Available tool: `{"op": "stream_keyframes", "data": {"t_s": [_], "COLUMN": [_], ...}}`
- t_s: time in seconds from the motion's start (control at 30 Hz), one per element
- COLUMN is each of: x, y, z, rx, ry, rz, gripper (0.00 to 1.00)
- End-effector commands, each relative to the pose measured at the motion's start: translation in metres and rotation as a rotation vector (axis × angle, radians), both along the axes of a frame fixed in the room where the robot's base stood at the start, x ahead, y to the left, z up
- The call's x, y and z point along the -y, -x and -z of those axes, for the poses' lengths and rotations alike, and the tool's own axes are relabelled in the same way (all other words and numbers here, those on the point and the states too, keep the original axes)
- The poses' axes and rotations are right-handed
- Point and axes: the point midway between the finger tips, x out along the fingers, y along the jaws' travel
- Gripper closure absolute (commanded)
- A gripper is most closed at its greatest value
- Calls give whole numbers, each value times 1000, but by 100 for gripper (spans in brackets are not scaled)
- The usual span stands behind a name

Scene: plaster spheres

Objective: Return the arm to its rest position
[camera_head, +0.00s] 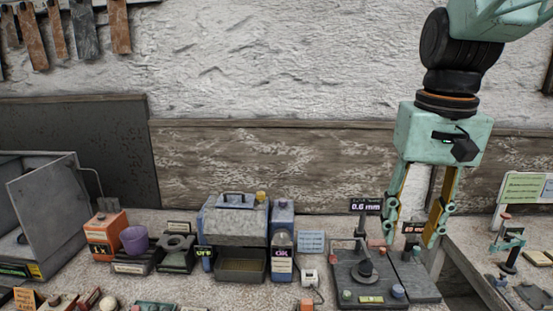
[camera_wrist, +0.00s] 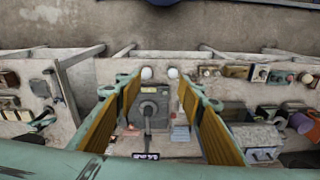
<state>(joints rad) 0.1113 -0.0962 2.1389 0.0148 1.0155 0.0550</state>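My gripper (camera_head: 414,231) hangs from the upper right in the head view, pointing down, with its two fingers spread apart. Nothing shows between them. Behind and below the fingers stands a dark grey gauge device (camera_head: 371,271) with a post and round seat, beside a "0.6 mm" display (camera_head: 365,205). In the wrist view the open fingers (camera_wrist: 160,78) frame the same grey device (camera_wrist: 149,105). Two pale round shapes (camera_wrist: 146,73) show near the fingertips there; I cannot tell what they are. A whitish sphere (camera_head: 108,304) lies at the bottom edge of the head view.
The workbench carries an orange box (camera_head: 105,236), a purple cup (camera_head: 134,240), a blue-grey machine (camera_head: 234,220) and a bottle (camera_head: 282,255). A grey open-lidded case (camera_head: 45,215) stands at left. Another bench (camera_head: 470,255) is at right.

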Motion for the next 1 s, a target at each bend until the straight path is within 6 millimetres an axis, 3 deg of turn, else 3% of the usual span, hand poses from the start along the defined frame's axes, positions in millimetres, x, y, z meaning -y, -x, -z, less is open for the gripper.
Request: {"op": "stream_keyframes", "data": {"t_s": [0.5,1.0], "x": [-22,-36], "y": [75,146], "z": [-6,5], "rx": [93,180], "ry": [16,30], "rz": [-60,-118], "gripper": [64,64]}}
